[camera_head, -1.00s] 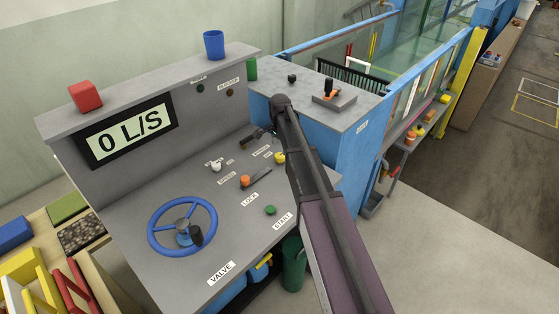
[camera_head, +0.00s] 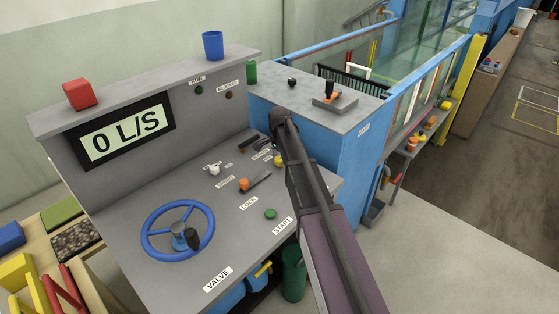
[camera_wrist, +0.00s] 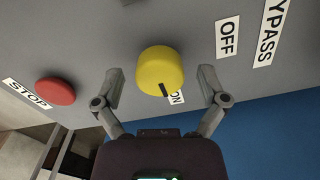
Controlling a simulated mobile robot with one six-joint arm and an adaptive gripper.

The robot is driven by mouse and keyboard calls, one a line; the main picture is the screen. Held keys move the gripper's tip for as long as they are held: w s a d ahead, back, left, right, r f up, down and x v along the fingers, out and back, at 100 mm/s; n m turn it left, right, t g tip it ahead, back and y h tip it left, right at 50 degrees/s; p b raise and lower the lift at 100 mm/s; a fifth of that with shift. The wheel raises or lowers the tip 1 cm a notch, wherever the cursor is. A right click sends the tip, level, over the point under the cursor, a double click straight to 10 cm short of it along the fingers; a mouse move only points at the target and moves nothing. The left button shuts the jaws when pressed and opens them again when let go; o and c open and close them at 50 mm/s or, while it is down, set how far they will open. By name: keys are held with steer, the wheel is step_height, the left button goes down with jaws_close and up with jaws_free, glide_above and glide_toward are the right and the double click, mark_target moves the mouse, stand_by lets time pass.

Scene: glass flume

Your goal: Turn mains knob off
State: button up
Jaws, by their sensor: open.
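The yellow knob (camera_wrist: 160,70) is in the upper middle of the wrist view, with a black pointer mark at its edge toward the partly hidden ON label (camera_wrist: 177,97). The OFF label (camera_wrist: 227,37) is to its right. My gripper (camera_wrist: 160,84) is open, with one finger on each side of the knob and visible gaps to both. In the head view the yellow knob (camera_head: 279,160) shows beside my arm on the grey console; my gripper is mostly hidden there by the arm.
A red STOP button (camera_wrist: 56,91) is left of the knob. A blue valve wheel (camera_head: 178,230), an orange-tipped lever (camera_head: 246,184) and a green START button (camera_head: 270,214) are on the console. A blue cup (camera_head: 213,45) and red block (camera_head: 80,95) stand on its top ledge.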

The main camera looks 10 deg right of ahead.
steer(key=shift+c, duration=0.2)
steer(key=c, duration=1.1)
steer(key=shift+n, duration=0.4)
steer(key=n, duration=0.7)
steer(key=shift+n, duration=0.3)
steer(key=n, duration=0.4)
steer(key=shift+n, duration=0.3)
steer(key=n, duration=0.5)
steer(key=shift+w, duration=0.1)
